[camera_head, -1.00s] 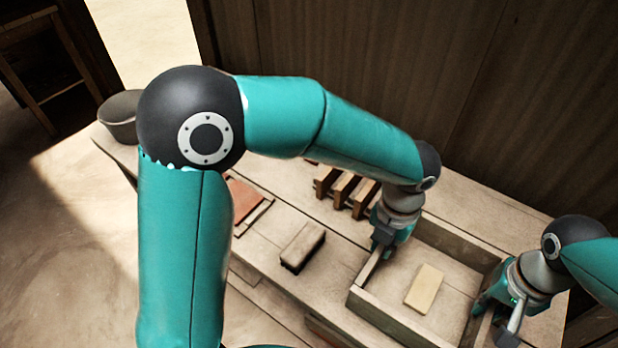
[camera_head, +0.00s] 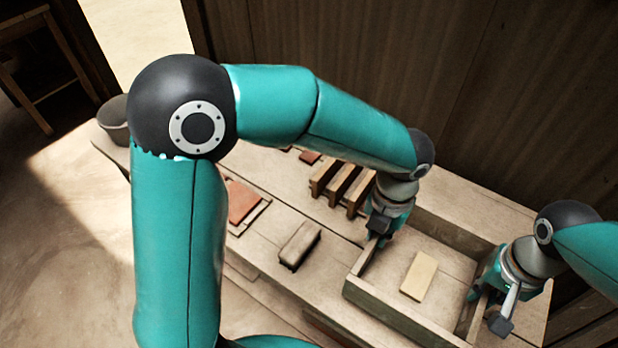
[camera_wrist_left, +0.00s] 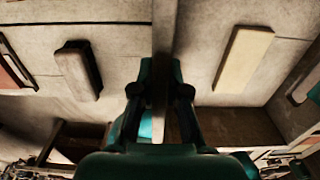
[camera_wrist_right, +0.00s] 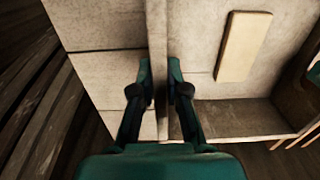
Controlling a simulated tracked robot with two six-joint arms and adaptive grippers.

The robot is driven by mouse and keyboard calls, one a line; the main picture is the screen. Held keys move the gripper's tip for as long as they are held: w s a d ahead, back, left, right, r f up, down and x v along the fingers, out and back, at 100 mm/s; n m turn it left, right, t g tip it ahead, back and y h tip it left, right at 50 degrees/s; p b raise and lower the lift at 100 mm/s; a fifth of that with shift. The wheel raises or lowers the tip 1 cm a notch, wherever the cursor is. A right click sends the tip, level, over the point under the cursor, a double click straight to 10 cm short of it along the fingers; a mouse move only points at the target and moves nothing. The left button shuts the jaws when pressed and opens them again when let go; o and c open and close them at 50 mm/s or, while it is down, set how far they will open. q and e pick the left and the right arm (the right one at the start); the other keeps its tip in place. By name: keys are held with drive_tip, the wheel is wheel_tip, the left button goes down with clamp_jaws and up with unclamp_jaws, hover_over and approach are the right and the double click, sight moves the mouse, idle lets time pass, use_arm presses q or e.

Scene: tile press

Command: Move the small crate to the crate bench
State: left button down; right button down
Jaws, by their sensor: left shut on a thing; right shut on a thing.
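The small crate (camera_head: 398,313) is an open wooden box at the right of the head view, with a pale block (camera_head: 418,276) lying on its floor. My left gripper (camera_head: 382,236) is shut on the crate's left wall, which runs between its fingers in the left wrist view (camera_wrist_left: 162,85). My right gripper (camera_head: 482,298) is shut on the opposite wall, also seen in the right wrist view (camera_wrist_right: 161,80). The crate looks level; I cannot tell whether its bottom touches the bench top. I cannot tell which surface is the crate bench.
The wooden bench (camera_head: 262,255) holds a grey-brown block (camera_head: 299,245), several upright wooden pieces (camera_head: 342,188) and a reddish tile (camera_head: 243,200) left of the crate. A dark bucket (camera_head: 114,120) stands at its far left end. A wooden wall (camera_head: 400,70) rises behind. Open floor lies left.

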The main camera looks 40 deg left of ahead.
sight(470, 303)
use_arm(q)
drive_tip(key=shift+f, duration=0.1)
